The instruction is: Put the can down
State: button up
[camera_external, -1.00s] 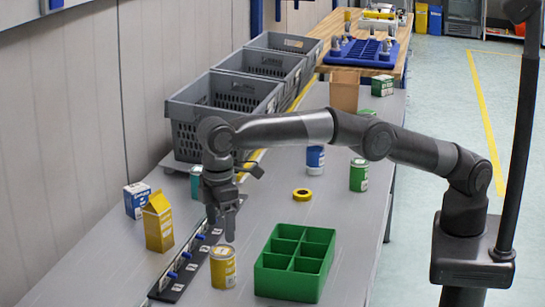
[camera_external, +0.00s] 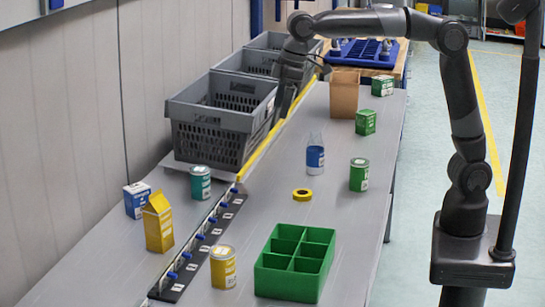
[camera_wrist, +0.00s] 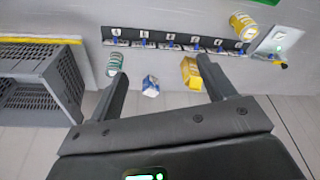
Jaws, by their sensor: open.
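A teal can (camera_external: 200,182) stands beside the black strip, and a green can (camera_external: 359,174) stands on the right of the table. My gripper (camera_external: 283,112) is open and empty, raised near the grey crates, well apart from the yellow can. In the wrist view its two fingers (camera_wrist: 165,78) are spread with nothing between them.
The green compartment box (camera_external: 262,277) is beside the yellow can. A yellow carton (camera_external: 158,227), a blue box (camera_external: 137,200) and the black strip with blue pegs (camera_external: 208,236) lie left. Grey crates (camera_external: 215,146) line the wall. A yellow tape roll (camera_external: 302,194) lies mid-table, with bare table around it.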

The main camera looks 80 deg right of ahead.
jog(key=s+d+m+t, duration=0.2)
jog(key=s+d, duration=1)
jog(key=s, duration=0.1)
jog(key=s+d+f+m, duration=0.1)
jog(key=s+d+f, duration=0.1)
jog(key=s, duration=0.3)
jog(key=s+d+f, duration=0.3)
jog(key=s+f, duration=0.2)
jog(key=s+d+f+m+t+h, duration=0.1)
jog(key=s+d+f, duration=0.1)
jog(key=s, duration=0.3)
jog(key=shift+s+d+f+m, duration=0.25)
jog(key=shift+d+f+m, duration=0.1)
jog(key=shift+f, duration=0.5)
jog(key=shift+o, duration=0.3)
